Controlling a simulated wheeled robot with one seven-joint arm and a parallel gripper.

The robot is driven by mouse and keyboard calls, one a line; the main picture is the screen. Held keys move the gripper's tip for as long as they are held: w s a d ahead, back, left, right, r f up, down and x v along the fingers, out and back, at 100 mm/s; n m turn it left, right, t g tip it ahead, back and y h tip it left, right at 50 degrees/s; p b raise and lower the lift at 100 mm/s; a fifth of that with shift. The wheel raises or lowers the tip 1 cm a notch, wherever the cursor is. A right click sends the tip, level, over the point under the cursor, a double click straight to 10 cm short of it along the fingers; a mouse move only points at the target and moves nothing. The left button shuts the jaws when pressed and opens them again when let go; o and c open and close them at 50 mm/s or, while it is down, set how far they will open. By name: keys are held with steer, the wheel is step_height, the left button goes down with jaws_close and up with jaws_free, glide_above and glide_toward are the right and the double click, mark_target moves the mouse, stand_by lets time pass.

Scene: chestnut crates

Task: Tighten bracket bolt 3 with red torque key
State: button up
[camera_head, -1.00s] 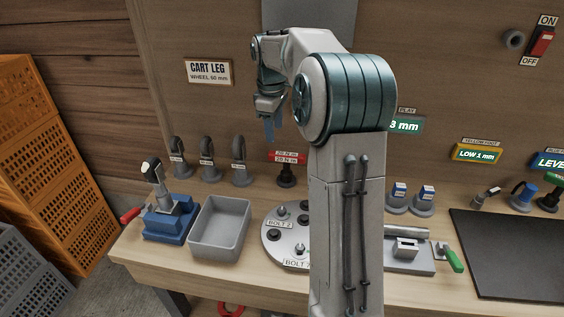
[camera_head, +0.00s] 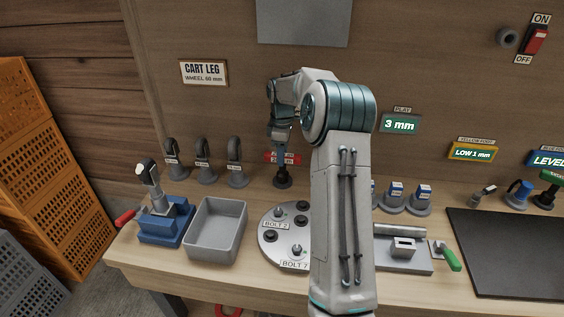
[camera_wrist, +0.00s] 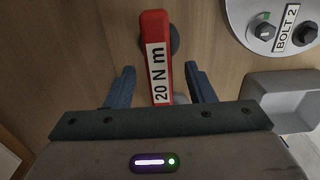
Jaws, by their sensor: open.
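The red torque key (camera_wrist: 154,30), labelled "20 N m", stands on a dark round base at the back of the bench. In the head view the key (camera_head: 270,157) is partly hidden by my gripper (camera_head: 281,150), which points down at it. In the wrist view my gripper (camera_wrist: 159,72) is open, with one finger on each side of the red handle; I cannot tell whether they touch it. The round grey bolt plate (camera_head: 270,243) lies in front of the key, with labels reading "BOLT 2" and apparently "BOLT 7". My arm hides its right side, and I cannot read a bolt 3 label.
A grey bin (camera_head: 214,247) and a blue clamp fixture (camera_head: 161,226) stand left of the plate. Several dark hooked casters (camera_head: 236,165) stand left of the key.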

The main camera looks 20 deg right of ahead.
steer(key=shift+w+f+p, duration=0.1)
steer(key=shift+f+p, duration=0.5)
steer(key=shift+f, duration=2)
steer(key=shift+c, duration=0.3)
jaws_close()
step_height(320, 180, up, 10)
steer(key=shift+r+b, duration=0.1)
steer(key=shift+b, duration=0.5)
